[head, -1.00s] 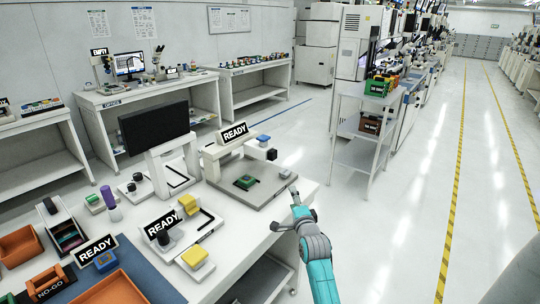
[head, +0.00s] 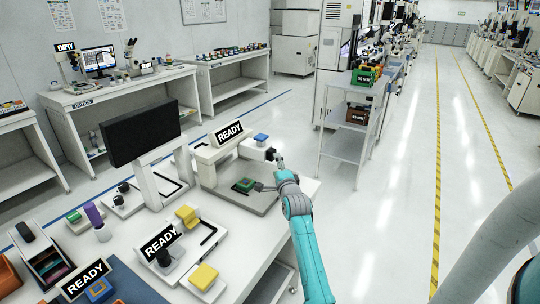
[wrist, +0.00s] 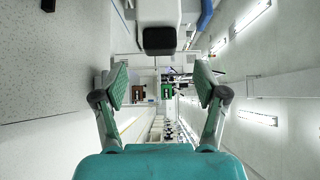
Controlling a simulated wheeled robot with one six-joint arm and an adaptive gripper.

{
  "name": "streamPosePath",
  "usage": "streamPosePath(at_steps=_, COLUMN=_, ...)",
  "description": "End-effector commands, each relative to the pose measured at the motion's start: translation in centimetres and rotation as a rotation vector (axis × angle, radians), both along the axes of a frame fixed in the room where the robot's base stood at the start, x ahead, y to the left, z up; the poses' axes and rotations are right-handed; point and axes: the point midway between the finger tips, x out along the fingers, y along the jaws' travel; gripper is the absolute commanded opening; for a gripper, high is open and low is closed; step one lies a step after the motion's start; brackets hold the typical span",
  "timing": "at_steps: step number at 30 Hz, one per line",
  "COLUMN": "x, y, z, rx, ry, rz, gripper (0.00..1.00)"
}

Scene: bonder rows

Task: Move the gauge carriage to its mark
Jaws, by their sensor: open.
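The gauge stand (head: 207,158) with a READY sign stands at the far end of the white bench. A white block with a blue top (head: 261,138) and a black knob (head: 271,154), apparently the gauge carriage, sits at the right end of its beam. In the wrist view the white block and black knob (wrist: 159,40) show at top centre, above the gap between the fingers. My gripper (wrist: 160,85) is open and empty, its green pads apart. In the head view my gripper (head: 277,165) is close by the knob; contact cannot be told. I cannot make out the mark.
A green board (head: 245,185) lies on the grey plate (head: 262,204) under the beam. A black monitor (head: 140,132) and yellow-topped fixtures (head: 203,277) stand to the left. A shelf cart (head: 345,145) stands behind on the right. The aisle floor (head: 400,200) is clear.

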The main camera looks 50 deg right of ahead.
Motion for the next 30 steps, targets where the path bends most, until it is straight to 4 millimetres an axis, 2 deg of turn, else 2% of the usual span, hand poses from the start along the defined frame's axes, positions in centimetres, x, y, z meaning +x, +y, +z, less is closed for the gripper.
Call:
streamPosePath(at_steps=9, x=4.2, y=-3.5, z=0.1, rx=0.0, ry=0.0, rz=0.001, gripper=0.72)
streamPosePath(at_steps=15, x=5.8, y=-4.9, z=0.0, rx=0.0, ry=0.001, rz=0.001, gripper=0.72)
streamPosePath(at_steps=28, x=6.4, y=-5.5, z=0.0, rx=0.0, ry=0.001, rz=0.001, gripper=0.72)
streamPosePath(at_steps=29, x=6.4, y=-5.5, z=0.0, rx=0.0, ry=0.001, rz=0.001, gripper=0.69)
streamPosePath(at_steps=30, x=6.4, y=-5.5, z=0.0, rx=0.0, ry=0.001, rz=0.001, gripper=0.59)
